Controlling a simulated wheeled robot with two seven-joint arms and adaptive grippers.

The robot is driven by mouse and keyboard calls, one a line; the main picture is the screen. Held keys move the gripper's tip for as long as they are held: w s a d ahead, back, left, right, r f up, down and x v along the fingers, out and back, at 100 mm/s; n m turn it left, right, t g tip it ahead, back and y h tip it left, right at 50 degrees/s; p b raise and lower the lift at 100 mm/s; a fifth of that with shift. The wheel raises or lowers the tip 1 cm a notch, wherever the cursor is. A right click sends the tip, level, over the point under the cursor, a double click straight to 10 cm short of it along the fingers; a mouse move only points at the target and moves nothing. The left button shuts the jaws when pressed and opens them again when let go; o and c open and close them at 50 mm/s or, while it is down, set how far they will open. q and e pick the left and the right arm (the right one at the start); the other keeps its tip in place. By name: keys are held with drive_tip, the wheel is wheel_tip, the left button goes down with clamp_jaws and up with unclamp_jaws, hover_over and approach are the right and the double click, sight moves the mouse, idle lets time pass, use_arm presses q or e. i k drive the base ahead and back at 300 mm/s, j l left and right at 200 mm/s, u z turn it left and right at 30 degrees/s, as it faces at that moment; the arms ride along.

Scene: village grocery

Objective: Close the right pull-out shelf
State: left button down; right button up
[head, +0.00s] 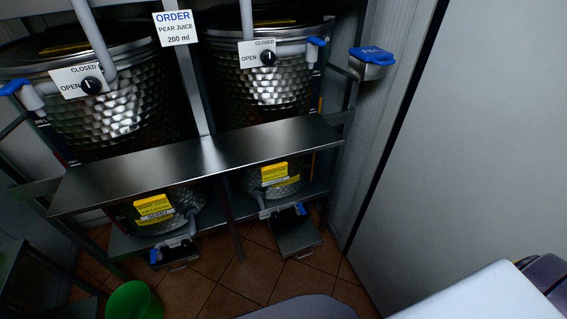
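The right pull-out shelf (297,236) is a flat dark metal plate low under the right steel tank (262,90). It sticks out toward me past the lower frame, with a small handle (305,254) at its front edge. A tap with a blue lever (300,209) hangs above it. The left pull-out shelf (177,255) sits under the left steel tank (118,105), and less of it shows. Neither of my grippers is in view.
A wide steel shelf (205,158) crosses in front of both tanks, above the pull-out shelves. A green bucket (133,301) stands on the tiled floor (215,262) at lower left. A grey wall panel (465,150) bounds the right. A blue-topped wall container (371,62) hangs right of the tanks.

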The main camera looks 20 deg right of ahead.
sight(294, 234)
drive_tip(key=k+z, duration=0.1)
drive_tip(key=z, duration=0.35)
drive_tip(key=k+z, duration=0.1)
drive_tip(key=z, duration=0.35)
